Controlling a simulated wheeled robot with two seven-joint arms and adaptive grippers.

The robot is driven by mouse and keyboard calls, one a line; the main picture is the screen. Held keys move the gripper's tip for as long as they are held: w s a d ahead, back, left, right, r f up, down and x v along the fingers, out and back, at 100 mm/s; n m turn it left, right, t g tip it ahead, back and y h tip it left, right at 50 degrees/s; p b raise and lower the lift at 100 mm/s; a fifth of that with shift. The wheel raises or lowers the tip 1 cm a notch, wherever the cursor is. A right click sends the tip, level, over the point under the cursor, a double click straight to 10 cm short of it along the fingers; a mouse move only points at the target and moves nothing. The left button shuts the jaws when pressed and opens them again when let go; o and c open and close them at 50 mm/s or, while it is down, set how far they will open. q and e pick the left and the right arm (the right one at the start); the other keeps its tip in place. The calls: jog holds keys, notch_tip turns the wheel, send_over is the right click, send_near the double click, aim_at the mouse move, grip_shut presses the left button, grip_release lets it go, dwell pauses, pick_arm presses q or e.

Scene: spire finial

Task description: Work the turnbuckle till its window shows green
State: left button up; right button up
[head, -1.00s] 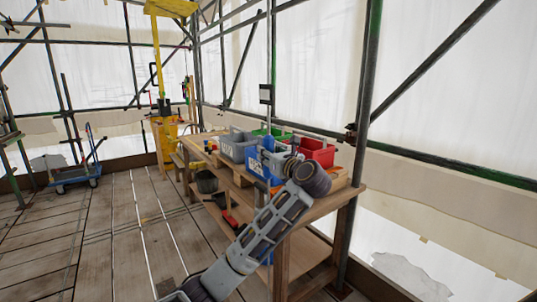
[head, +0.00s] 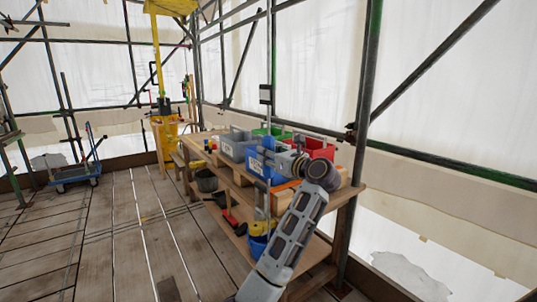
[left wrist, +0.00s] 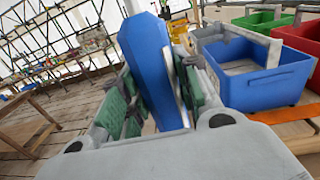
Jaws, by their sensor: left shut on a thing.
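My left gripper (left wrist: 155,92) is shut on a blue object (left wrist: 150,70) with a bright metal edge. The object stands up between the green finger pads in the left wrist view, and I cannot tell what kind of tool or part it is. In the head view the left gripper (head: 272,158) is beside the bins on the wooden bench, partly blended with the blue bin behind it. I cannot make out a turnbuckle or its window for certain in either view. My right gripper is not in view.
The wooden bench (head: 344,194) carries a blue bin (left wrist: 262,88), a green bin (left wrist: 262,19), a red bin (head: 322,149) and a grey bin (head: 236,148). A yellow stand (head: 166,140) is at the back. A blue trolley (head: 75,175) stands left. The plank floor between is clear.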

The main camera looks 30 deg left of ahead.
aim_at(269, 123)
pick_arm(q)
jog(key=shift+n+g+y, duration=0.5)
jog(key=shift+n+g, duration=1.1)
jog(key=shift+g, duration=1)
jog(key=shift+n+g, duration=1)
jog(key=shift+g, duration=0.7)
jog(key=shift+n+g+h, duration=0.65)
jog(key=shift+n+g, duration=0.55)
jog(key=shift+g, duration=0.4)
jog(key=shift+n+g+h, duration=0.65)
jog(key=shift+n+g, duration=0.55)
jog(key=shift+g, duration=0.4)
jog(key=o, duration=1)
jog(key=shift+r, duration=4.95)
jog(key=shift+w+d, duration=0.1)
